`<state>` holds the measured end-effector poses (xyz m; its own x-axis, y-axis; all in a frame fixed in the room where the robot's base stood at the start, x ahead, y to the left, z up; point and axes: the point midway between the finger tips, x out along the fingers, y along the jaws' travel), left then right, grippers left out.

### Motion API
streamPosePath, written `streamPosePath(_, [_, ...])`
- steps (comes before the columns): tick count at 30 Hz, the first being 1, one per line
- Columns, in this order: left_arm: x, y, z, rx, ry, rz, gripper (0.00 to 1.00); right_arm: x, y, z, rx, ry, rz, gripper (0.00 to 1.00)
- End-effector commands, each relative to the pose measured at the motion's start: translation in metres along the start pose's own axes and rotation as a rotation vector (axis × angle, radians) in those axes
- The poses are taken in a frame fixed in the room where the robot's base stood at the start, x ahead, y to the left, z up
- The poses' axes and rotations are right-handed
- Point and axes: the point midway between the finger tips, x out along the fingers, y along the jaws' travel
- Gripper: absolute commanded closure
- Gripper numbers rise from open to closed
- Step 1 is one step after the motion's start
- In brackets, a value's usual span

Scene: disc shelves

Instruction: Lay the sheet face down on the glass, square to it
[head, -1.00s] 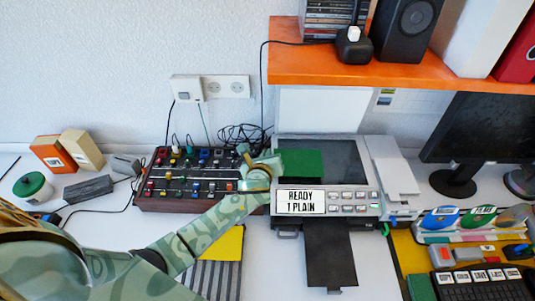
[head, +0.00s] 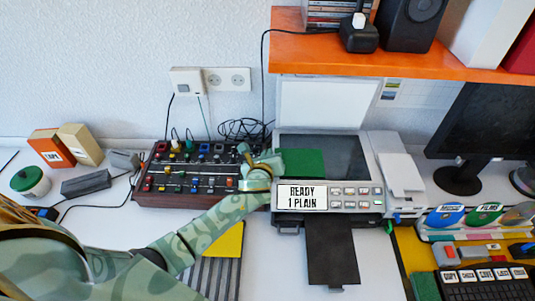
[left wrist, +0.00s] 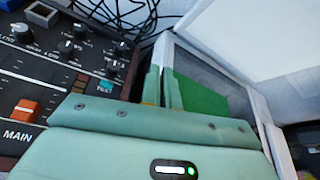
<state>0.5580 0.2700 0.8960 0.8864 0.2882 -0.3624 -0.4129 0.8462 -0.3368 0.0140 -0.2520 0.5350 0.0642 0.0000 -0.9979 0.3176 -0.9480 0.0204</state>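The sheet (head: 304,163) is green and lies over the left part of the scanner's dark glass (head: 343,147). It also shows in the left wrist view (left wrist: 205,100). Its near edge is by the control panel, and its left end is at my gripper. My left gripper (head: 273,163) is at the glass's left edge. In the left wrist view its fingers (left wrist: 163,88) are close together at the sheet's left edge and appear shut on it. The fingers hide that edge. I cannot tell whether the sheet lies flat on the glass. My right gripper is not in view.
The scanner's white lid (head: 322,103) stands open behind the glass. A mixer (head: 185,176) with knobs and cables is directly left of the scanner. An orange shelf (head: 400,62) hangs above.

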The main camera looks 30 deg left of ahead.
Motion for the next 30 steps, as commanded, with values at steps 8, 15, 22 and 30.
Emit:
streamPosePath(8, [0.001,0.001,-0.003,0.0,-0.001,0.0,0.72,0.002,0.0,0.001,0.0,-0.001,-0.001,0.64])
streamPosePath(15, [0.001,0.001,-0.003,0.0,0.0,0.0,0.72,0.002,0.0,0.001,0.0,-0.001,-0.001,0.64])
streamPosePath(22, [-0.022,0.0,0.0,0.0,0.0,-0.001,0.72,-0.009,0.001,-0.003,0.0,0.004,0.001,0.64])
streamPosePath(30, [-0.096,0.0,0.0,-0.002,0.002,-0.001,0.72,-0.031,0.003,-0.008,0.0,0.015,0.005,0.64])
